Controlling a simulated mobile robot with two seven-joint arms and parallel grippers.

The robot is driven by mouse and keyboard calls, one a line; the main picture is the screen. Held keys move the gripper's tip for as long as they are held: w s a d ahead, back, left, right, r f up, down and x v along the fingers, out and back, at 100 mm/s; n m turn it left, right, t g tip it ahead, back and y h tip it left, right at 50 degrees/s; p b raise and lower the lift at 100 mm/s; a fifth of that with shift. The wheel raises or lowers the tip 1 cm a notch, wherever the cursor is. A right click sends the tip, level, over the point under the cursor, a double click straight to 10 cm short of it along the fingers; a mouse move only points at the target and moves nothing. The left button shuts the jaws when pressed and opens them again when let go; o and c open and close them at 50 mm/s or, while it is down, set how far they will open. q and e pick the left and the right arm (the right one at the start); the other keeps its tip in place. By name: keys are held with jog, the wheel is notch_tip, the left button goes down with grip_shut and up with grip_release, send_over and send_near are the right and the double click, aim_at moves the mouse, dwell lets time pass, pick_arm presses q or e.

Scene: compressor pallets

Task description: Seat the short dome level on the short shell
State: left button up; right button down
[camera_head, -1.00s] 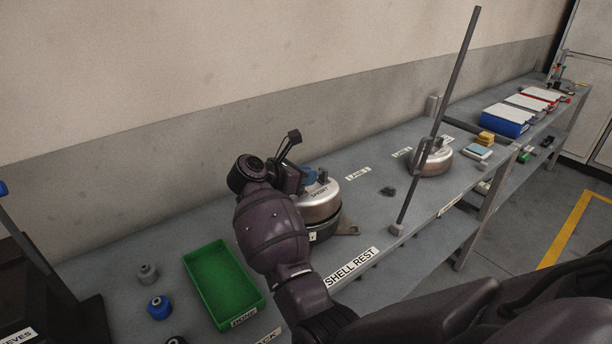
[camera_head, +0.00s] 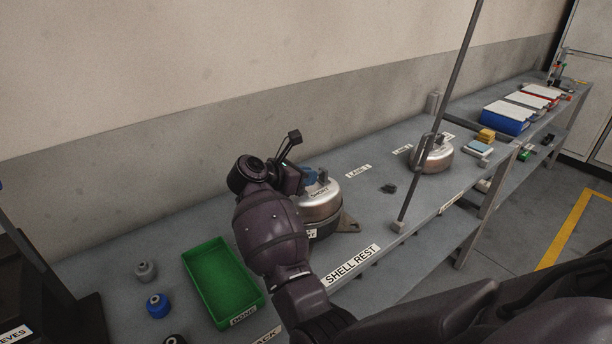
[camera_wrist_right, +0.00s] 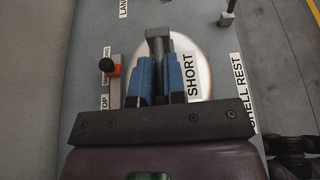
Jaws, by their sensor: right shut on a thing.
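The short dome (camera_head: 322,192) is a silvery, rounded cap with a SHORT label; it also shows in the wrist view (camera_wrist_right: 188,48). It is over the short shell (camera_head: 325,224), a darker round body with a foot bracket on the bench. The dome looks roughly level and close to the rim, but I cannot tell whether it touches all round. My right gripper (camera_head: 312,177) is shut on the dome's dark top stub, its blue fingers (camera_wrist_right: 158,70) on either side. My arm hides the left side of dome and shell. My left gripper is not in view.
A green DONE tray (camera_head: 222,282) and several small round parts (camera_head: 158,305) are at left. A slanted rod (camera_head: 435,120) stands to the right, with another metal dome (camera_head: 433,158) behind it. Small dark pieces (camera_head: 388,189) lie on otherwise clear bench between.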

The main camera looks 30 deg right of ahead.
jog(key=shift+r, duration=0.1)
dwell(0.3)
jog(key=c, duration=1.1)
grip_release()
jog(key=shift+f, duration=0.2)
jog(key=shift+r, duration=0.1)
